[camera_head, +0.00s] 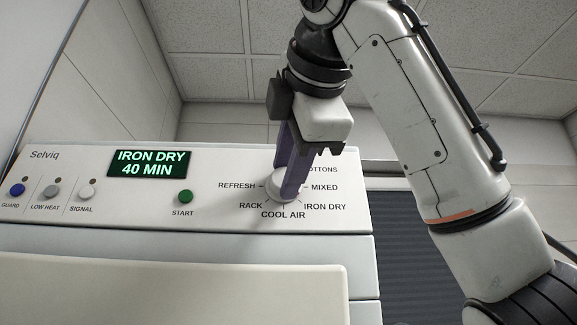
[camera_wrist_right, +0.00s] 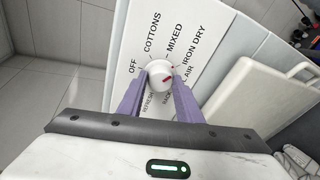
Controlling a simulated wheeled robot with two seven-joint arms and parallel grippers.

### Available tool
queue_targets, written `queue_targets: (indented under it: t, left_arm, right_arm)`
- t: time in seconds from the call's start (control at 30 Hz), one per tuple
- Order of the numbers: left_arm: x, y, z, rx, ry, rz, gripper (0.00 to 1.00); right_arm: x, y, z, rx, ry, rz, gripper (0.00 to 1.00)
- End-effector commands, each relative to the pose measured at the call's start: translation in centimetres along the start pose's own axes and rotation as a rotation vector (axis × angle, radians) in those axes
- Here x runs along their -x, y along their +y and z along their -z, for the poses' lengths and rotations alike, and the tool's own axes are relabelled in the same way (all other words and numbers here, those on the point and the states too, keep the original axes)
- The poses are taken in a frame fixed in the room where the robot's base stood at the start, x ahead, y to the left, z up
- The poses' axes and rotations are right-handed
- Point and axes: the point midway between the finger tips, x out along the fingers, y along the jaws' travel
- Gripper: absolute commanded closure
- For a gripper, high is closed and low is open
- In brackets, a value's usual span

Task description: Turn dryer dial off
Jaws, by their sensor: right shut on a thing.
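The round white dryer dial (camera_head: 273,186) sits on the right part of the control panel, with program labels around it. It also shows in the right wrist view (camera_wrist_right: 158,72), with a red mark on the side towards IRON DRY and COOL AIR. The OFF label (camera_wrist_right: 133,66) is left of the dial there; in the head view my gripper hides it. The display (camera_head: 150,163) reads IRON DRY 40 MIN. My right gripper (camera_head: 289,187) points down at the panel, its purple fingers shut on either side of the dial. My left gripper is not in view.
A green START button (camera_head: 185,197) lies left of the dial, and blue, grey and white buttons (camera_head: 51,191) are further left. A pale panel (camera_head: 170,290) juts out below the controls. The space above the panel is clear apart from my right arm.

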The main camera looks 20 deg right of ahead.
Motion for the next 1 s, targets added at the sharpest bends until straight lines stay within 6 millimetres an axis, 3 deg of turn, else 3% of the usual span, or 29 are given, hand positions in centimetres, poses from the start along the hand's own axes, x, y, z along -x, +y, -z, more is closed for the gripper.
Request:
queue_targets:
  t: [1.0]
  left_arm:
    - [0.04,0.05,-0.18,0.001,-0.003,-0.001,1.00]
  right_arm:
    - [-0.05,0.16,0.54,0.951,-0.081,0.160,0.91]
